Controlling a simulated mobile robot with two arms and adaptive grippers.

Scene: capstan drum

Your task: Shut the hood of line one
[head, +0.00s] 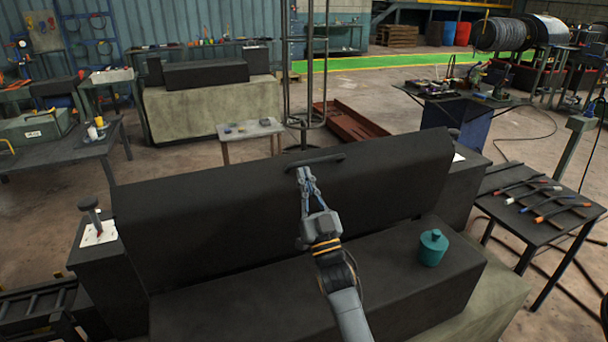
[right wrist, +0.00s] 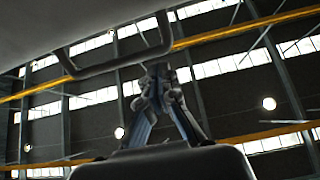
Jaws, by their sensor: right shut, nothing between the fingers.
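The hood (head: 250,205) is a long, dark panel that rises tilted behind a black front block (head: 340,275) in the head view. A dark bar handle (head: 325,158) sits along its top edge, and it also shows in the right wrist view (right wrist: 122,62), fixed to the grey hood surface (right wrist: 60,25). My right gripper (head: 303,174) is shut and empty, with its fingertips just by the left part of the handle. In the right wrist view, the fingertips (right wrist: 157,70) are near the handle's right end; I cannot tell if they touch it. My left gripper is out of view.
A teal lidded pot (head: 432,250) stands on the front block's right part. A dark knob lever (head: 89,208) rises from a box at the left. A side table with tools (head: 540,210) is at the right. A vertical metal frame (head: 305,75) stands behind the hood.

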